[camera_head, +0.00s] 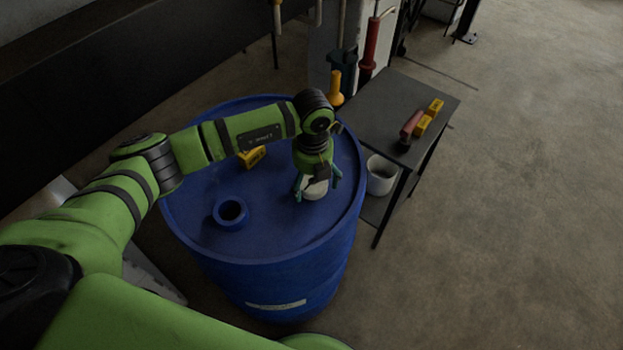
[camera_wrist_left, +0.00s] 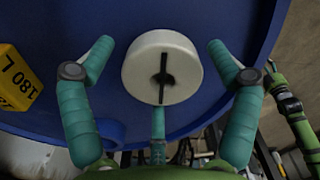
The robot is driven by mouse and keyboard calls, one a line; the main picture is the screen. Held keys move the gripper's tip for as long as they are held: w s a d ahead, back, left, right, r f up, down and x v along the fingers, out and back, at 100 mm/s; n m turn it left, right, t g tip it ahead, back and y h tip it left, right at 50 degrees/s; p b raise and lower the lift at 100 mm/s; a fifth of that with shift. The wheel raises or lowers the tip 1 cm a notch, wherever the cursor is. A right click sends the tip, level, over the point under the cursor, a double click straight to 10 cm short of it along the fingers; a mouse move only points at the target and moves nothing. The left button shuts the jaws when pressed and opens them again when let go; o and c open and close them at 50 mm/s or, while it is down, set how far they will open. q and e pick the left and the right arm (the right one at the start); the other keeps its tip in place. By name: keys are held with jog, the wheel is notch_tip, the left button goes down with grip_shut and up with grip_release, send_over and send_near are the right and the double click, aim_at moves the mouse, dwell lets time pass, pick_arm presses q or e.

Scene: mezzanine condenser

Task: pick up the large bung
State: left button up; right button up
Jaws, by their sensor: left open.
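The large bung (camera_head: 315,190) is a round white plug on top of the blue drum (camera_head: 270,232). In the left wrist view the bung (camera_wrist_left: 145,82) shows its flat face with a dark slot across it. My left gripper (camera_head: 318,181) is right above the bung, pointing down. Its teal fingers (camera_wrist_left: 160,56) are open and spread around the bung, with visible gaps on the left and right sides. A third finger reaches near the bung's lower edge in that view; whether it touches I cannot tell. My right gripper is not in view.
A blue ring-shaped neck (camera_head: 230,213) stands on the drum top, left of the bung. A yellow block marked 180 L (camera_wrist_left: 14,80) lies behind it (camera_head: 252,157). A dark table (camera_head: 402,98) with yellow blocks and a reddish tool stands right, a white bucket (camera_head: 381,176) beneath.

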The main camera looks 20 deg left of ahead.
pick_arm(q)
jog(key=shift+f, duration=0.4)
jog(key=shift+d, duration=0.1)
jog(key=c, duration=1.2)
jog(key=shift+c, duration=0.2)
